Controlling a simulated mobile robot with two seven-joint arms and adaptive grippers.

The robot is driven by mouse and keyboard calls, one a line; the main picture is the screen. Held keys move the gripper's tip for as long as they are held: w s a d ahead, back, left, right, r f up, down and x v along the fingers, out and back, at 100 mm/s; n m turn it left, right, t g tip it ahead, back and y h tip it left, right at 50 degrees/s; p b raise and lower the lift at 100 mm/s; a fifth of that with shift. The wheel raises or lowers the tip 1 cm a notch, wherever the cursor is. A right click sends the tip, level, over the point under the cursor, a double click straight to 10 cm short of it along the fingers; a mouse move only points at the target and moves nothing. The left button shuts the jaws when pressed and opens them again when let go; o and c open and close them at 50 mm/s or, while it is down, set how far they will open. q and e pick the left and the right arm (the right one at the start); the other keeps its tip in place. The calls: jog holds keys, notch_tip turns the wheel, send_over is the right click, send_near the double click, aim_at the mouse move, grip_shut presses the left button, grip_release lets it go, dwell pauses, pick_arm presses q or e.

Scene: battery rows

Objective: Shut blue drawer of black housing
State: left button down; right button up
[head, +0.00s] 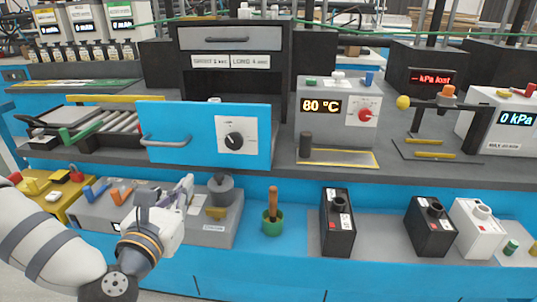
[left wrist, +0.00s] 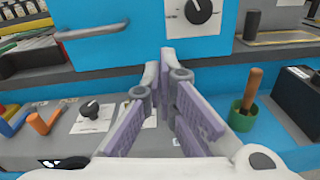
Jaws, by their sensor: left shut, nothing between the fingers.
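The black housing (head: 281,64) stands at the back of the bench. The blue drawer front (head: 190,120), with a grey bar handle (head: 166,140) and a white dial plate with a black knob (head: 234,140), stands out in front of the housing, so the drawer is open. My left gripper (head: 187,184) is below the drawer front, shut and empty. In the left wrist view its fingertips (left wrist: 166,58) overlap the lower part of the blue front (left wrist: 110,48); I cannot tell whether they touch it. The handle (left wrist: 92,30) is to their left. My right gripper is not in view.
A grey box reading 80 °C (head: 338,118) stands right of the drawer. A roller tray (head: 105,122) is at left. Below are a grey control panel (head: 220,233), a green cup with a wooden handle (head: 272,220) and black batteries (head: 338,238).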

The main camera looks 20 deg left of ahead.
pick_arm(q)
jog(key=r+n, duration=0.1)
jog(key=n, duration=0.1)
jog(key=b, duration=0.3)
send_near(207, 141)
jog(key=shift+t+y, duration=0.3)
jog(key=x, duration=0.6)
jog(key=shift+d+f, duration=0.15)
jog(key=shift+f, duration=0.1)
jog(key=shift+w, duration=0.5)
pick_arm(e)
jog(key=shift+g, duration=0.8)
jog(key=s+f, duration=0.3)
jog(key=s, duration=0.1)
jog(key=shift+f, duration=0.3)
